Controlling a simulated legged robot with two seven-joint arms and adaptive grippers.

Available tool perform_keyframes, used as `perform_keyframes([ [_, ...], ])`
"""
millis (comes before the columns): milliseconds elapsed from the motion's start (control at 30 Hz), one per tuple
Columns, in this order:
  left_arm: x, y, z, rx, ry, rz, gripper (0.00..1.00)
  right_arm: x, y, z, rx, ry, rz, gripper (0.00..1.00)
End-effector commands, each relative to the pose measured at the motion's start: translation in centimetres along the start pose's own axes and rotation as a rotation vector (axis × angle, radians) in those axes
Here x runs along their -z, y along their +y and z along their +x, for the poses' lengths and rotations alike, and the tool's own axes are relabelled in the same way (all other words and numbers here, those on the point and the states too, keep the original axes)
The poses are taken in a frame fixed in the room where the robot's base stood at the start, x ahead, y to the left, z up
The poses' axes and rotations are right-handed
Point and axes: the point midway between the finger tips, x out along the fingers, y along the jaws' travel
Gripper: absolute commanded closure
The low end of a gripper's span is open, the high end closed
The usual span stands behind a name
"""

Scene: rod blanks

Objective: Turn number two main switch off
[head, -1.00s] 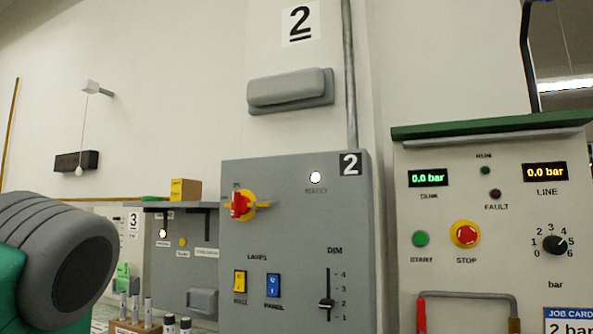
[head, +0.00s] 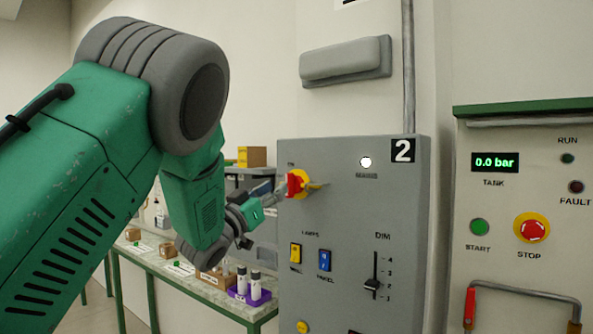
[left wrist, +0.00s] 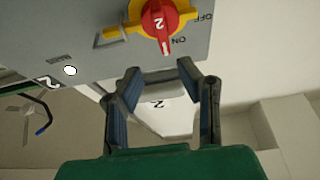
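The main switch is a red knob (head: 295,185) on a yellow plate at the upper left of the grey panel (head: 345,225) tagged 2. In the left wrist view the red knob (left wrist: 158,20) carries a 2, and its white mark points towards ON; the OFF label is off to one side. A yellow tab (left wrist: 110,36) sticks out beside it. My left gripper (left wrist: 160,70) is open and empty, its fingertips just short of the knob and apart from it. In the head view the left gripper (head: 272,200) is small beside the panel's left edge. My right gripper is not in view.
The panel also has a lit white lamp (head: 366,162), a yellow rocker (head: 295,253), a blue rocker (head: 324,260) and a dim slider (head: 372,285). A grey housing (head: 345,60) is on the wall above. Another panel (head: 510,260) stands right. A bench (head: 190,278) is behind my arm.

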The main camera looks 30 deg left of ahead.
Motion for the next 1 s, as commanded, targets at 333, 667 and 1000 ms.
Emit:
perform_keyframes([
  [333,0.2,0.3,6.6,-0.001,-0.001,0.003,0.68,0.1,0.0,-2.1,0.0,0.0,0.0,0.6],
  [667,0.0,0.5,8.2,0.0,-0.002,0.004,0.68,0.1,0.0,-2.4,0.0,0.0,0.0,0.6],
  [1000,0.0,0.2,8.0,0.0,-0.003,0.001,1.0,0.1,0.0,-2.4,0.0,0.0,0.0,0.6],
])
